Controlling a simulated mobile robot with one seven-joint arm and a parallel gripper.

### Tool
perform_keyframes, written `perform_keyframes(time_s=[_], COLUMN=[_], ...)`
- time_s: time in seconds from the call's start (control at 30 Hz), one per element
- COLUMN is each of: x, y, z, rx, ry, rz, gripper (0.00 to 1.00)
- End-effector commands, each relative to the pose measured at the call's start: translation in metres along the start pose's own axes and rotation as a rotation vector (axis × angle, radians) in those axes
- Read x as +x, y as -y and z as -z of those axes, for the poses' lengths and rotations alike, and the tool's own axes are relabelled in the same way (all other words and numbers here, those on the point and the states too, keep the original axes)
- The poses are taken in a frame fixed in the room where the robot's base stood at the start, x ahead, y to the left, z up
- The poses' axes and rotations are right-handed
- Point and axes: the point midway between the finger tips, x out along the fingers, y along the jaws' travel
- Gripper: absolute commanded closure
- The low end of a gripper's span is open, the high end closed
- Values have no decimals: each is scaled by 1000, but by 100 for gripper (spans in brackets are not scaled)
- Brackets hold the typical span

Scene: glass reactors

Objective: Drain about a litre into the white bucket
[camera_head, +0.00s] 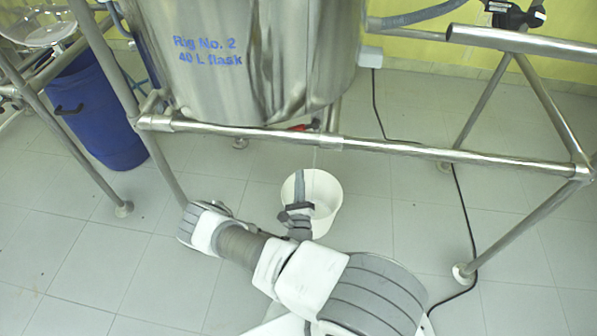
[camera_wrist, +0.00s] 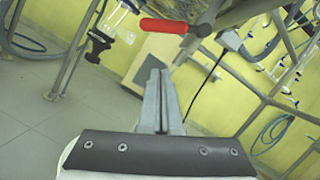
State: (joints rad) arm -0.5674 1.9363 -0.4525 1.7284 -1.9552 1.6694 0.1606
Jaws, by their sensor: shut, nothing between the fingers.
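The white bucket (camera_head: 327,188) stands on the floor below the front rail, under the steel vessel marked "Rig No. 2 40 L flask" (camera_head: 240,60). A red handle (camera_head: 299,127) shows just behind the rail under the vessel. In the wrist view the red handle (camera_wrist: 163,26) lies roughly level, joined to a metal fitting at its right end. My gripper (camera_head: 299,174) is shut and empty. It overlaps the bucket in the head view. In the wrist view its fingertips (camera_wrist: 160,74) are below the handle and apart from it. A faint thin line runs above the bucket; I cannot tell whether it is liquid.
The front rail (camera_head: 400,149) crosses above the bucket, with steel legs on both sides. A blue bin (camera_head: 95,110) stands at left. A black cable (camera_head: 462,200) lies on the floor at right. Hoses (camera_wrist: 270,135) hang by the yellow wall. Floor around the bucket is clear.

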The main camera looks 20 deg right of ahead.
Motion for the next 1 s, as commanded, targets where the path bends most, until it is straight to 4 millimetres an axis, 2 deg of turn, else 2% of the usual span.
perform_keyframes(time_s=[0.2,0.37,0.63,1.0], x=[49,81,100,104], y=[0,0,0,1], z=[2,-2,-24,-28], rx=[2,1,1,-1], ry=[1,2,0,-1], rz=[6,5,4,2], gripper=[100,100,100,100])
